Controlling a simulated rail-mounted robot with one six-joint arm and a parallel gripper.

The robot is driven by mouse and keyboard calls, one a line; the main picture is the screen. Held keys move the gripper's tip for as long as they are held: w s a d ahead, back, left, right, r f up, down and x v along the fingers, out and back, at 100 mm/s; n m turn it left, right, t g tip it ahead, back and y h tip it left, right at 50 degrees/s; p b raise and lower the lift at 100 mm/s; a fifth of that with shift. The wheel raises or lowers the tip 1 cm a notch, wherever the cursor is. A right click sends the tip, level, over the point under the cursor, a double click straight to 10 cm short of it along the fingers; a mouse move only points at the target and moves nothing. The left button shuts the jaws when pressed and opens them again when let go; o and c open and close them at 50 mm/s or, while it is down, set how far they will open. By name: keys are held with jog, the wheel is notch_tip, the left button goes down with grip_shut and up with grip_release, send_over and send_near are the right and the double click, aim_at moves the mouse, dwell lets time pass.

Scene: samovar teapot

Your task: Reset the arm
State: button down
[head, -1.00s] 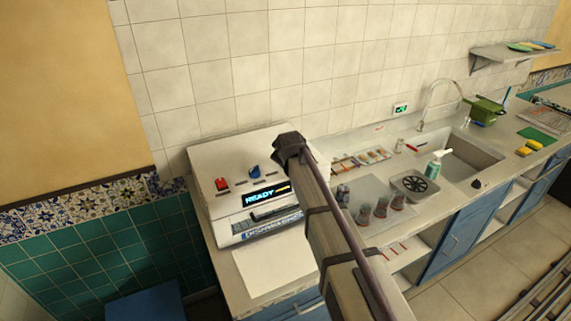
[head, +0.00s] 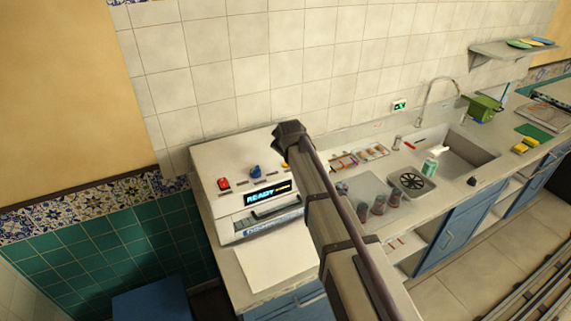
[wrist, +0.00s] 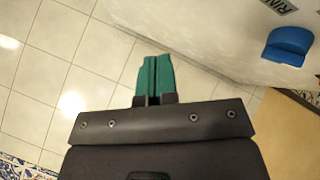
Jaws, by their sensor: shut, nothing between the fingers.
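My gripper (wrist: 154,78) shows in the wrist view with its two teal fingers together and nothing between them. Its dark wrist body fills the lower middle of that view. In the head view my arm (head: 325,215) rises from the lower right edge and ends in a dark joint above the counter. I cannot make out the gripper's fingers in the head view.
A white machine (head: 225,165) with a lit READY display and red and blue knobs stands left on the counter. Its blue knob (wrist: 288,45) shows in the wrist view. Several jars (head: 379,205), a sink (head: 470,155) and a soap bottle (head: 432,162) are on the right.

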jog(key=shift+s+f+m, duration=0.25)
jog(key=shift+m, duration=0.05)
jog(key=s+d+f+m+g+b, duration=0.3)
jog(key=s+d+f, duration=0.1)
jog(key=s, duration=0.8)
jog(key=s+d+f+m+g+b, duration=0.3)
jog(key=s+d+f, duration=0.1)
jog(key=s, duration=0.8)
jog(key=s+d+f+m+g+b, duration=0.3)
jog(key=s+d+f, duration=0.1)
jog(key=s, duration=0.8)
jog(key=shift+d+f+h, duration=0.2)
jog(key=shift+f+h, duration=0.1)
jog(key=shift+f, duration=0.6)
jog(key=shift+w, duration=0.1)
